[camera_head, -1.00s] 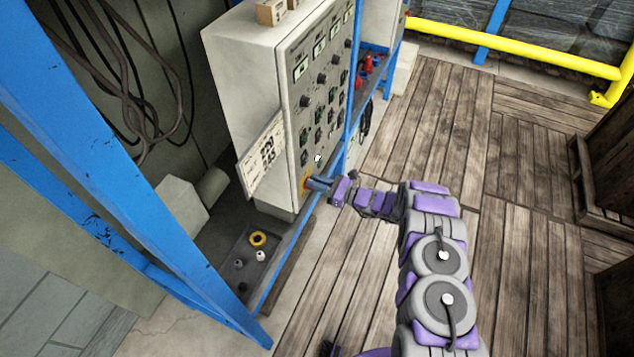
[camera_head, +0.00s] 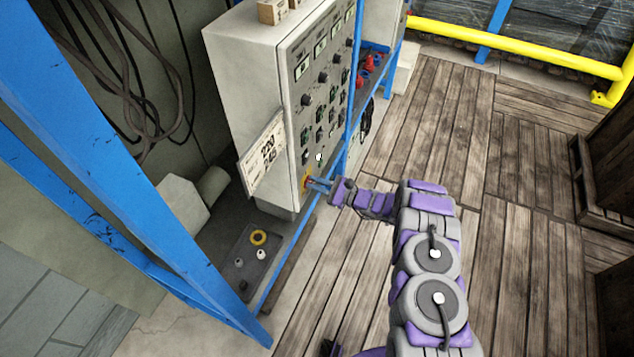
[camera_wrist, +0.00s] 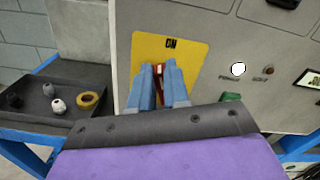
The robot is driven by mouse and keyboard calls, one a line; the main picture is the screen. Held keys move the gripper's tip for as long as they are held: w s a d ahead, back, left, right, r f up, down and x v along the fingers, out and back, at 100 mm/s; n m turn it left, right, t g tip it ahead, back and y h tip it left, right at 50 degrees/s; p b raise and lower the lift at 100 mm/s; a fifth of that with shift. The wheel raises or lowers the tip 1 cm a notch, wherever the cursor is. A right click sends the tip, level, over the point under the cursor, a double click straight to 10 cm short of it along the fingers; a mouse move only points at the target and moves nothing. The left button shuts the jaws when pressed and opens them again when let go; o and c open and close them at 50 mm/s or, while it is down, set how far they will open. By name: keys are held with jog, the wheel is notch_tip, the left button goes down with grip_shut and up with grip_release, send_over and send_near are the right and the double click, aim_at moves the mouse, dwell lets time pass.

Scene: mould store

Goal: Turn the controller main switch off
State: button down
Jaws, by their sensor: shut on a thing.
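The controller (camera_head: 270,100) is a pale cabinet with rows of knobs and displays on its front panel, standing in the blue frame. The main switch's yellow plate (camera_wrist: 190,58) is on the lower panel, with "ON" printed at its top. The red switch handle (camera_wrist: 160,72) shows upright between my blue fingers, its lower part hidden. My gripper (camera_wrist: 161,88) is shut on this handle in the wrist view. In the head view my gripper (camera_head: 317,185) reaches the panel's lower left corner, at the yellow plate (camera_head: 306,181).
A dark tray (camera_head: 239,281) with a yellow ring and small knobs lies on the shelf left of the switch. A printed card (camera_head: 262,157) sticks out from the panel's left edge. A blue post (camera_head: 352,90) stands close right. Wooden floor is clear on the right.

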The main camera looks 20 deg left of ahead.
jog(key=n+b, duration=0.1)
jog(key=n, duration=0.2)
jog(key=s+f+n+b, duration=0.1)
jog(key=n+b, duration=0.1)
jog(key=n, duration=0.1)
jog(key=f+n+b, duration=0.1)
jog(key=n+b, duration=0.1)
jog(key=n, duration=0.2)
jog(key=shift+s, duration=0.25)
jog(key=shift+s+f+n+b, duration=0.1)
jog(key=shift+f+n+b, duration=0.1)
jog(key=shift+n+b, duration=0.75)
jog(key=shift+f+n+b, duration=0.15)
jog(key=shift+n+b, duration=0.65)
jog(key=shift+n, duration=0.15)
jog(key=c, duration=1.1)
grip_release()
jog(key=shift+r, duration=0.1)
